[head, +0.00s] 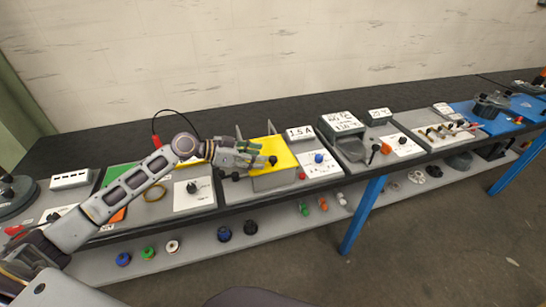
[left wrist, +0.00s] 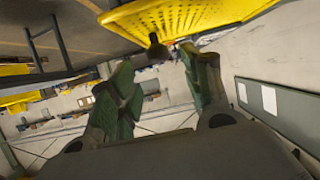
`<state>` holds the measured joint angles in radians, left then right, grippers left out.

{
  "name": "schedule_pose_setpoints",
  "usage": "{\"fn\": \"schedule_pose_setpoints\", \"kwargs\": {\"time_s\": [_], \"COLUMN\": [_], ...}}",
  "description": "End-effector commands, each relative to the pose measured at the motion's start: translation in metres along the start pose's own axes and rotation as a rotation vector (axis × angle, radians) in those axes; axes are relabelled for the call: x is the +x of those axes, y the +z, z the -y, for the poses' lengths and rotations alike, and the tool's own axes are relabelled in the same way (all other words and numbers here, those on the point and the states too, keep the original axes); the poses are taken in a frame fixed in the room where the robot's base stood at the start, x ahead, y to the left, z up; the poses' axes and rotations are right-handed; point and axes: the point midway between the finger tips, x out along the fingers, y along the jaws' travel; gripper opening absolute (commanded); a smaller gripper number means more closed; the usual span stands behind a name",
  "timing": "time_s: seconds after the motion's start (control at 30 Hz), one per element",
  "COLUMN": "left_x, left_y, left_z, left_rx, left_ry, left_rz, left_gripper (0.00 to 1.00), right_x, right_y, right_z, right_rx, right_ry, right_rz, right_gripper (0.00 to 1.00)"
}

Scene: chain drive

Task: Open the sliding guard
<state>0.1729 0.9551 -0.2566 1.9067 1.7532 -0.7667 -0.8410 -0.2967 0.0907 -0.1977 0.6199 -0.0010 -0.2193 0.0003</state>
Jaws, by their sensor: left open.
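The sliding guard (head: 270,150) is a yellow panel on the bench, just right of my left gripper (head: 257,152). In the left wrist view the guard (left wrist: 200,18) is a yellow perforated sheet across the top. A dark knob (left wrist: 157,49) sits at its edge, near and roughly between the fingertips of my open left gripper (left wrist: 160,75). The fingers stand apart, and I see no grip on the knob. My gripper hides part of the guard in the head view. My right gripper is not in view.
A panel with a blue knob (head: 319,158) and a 1.5 A display (head: 300,133) stand right of the guard. A plate with a black knob (head: 192,187) lies to its left. A lower shelf (head: 185,262) holds several small knobs.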

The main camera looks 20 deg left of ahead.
Motion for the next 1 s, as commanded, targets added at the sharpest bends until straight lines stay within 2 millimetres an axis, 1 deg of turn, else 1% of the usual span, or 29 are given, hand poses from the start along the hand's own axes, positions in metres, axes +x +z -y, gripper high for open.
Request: {"fn": "schedule_pose_setpoints", "kwargs": {"time_s": [0.43,0.6,0.8,1.0], "left_x": [0.041,0.055,0.063,0.064], "left_y": [-0.002,-0.001,0.000,0.000], "left_z": [0.000,0.000,0.000,0.000], "left_rx": [0.001,0.000,0.001,0.001], "left_ry": [0.000,0.001,0.000,0.000], "left_rz": [-0.001,0.000,0.001,0.001], "left_gripper": [0.49,0.49,0.49,0.49], "right_x": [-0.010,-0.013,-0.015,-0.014], "right_y": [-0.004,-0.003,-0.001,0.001], "right_z": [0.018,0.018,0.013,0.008], "right_rx": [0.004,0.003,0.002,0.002], "right_ry": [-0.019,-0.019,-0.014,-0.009], "right_rz": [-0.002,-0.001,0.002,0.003], "right_gripper": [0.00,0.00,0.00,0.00]}}
